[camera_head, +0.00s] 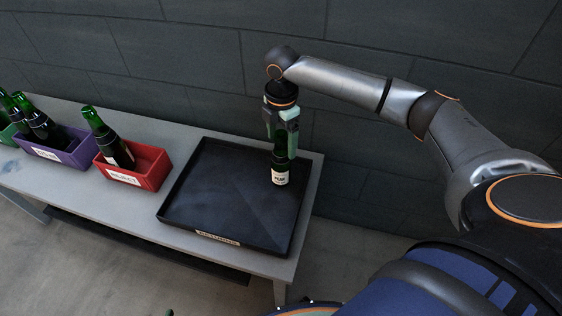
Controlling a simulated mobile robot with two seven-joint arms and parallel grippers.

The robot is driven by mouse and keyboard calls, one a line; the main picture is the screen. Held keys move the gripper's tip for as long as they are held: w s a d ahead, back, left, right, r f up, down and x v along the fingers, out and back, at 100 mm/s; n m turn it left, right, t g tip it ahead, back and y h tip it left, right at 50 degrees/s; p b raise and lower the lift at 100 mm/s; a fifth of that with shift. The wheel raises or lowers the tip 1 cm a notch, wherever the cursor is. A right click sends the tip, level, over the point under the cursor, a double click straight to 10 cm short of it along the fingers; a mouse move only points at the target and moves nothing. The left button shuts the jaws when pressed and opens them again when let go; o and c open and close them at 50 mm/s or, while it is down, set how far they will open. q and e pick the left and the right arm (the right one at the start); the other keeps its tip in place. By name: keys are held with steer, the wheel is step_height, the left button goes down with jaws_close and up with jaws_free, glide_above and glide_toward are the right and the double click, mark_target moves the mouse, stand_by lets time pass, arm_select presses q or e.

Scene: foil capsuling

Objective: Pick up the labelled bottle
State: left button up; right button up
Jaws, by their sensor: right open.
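The labelled bottle (281,171) is dark green with a white label and stands upright on the right part of the black tray (190,225). My right gripper (282,134) points down at the bottle's top from above. It is open, with its fingers at the height of the bottle's neck. I cannot tell whether the fingers touch the bottle. The far side of the bottle is hidden. My left gripper is not in view.
A red bin (150,168) marked REJECT holds a bottle left of the tray. A purple bin (72,157) with bottles and a green bin (8,135) stand further left. The grey table (130,208) ends just right of the tray. A dark block wall (200,65) rises behind.

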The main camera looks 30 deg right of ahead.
step_height(320, 180, down, 2)
steer(key=shift+f, duration=0.2)
steer(key=shift+c, duration=0.4)
jaws_close()
steer(key=shift+r, duration=0.1)
stand_by(0.4)
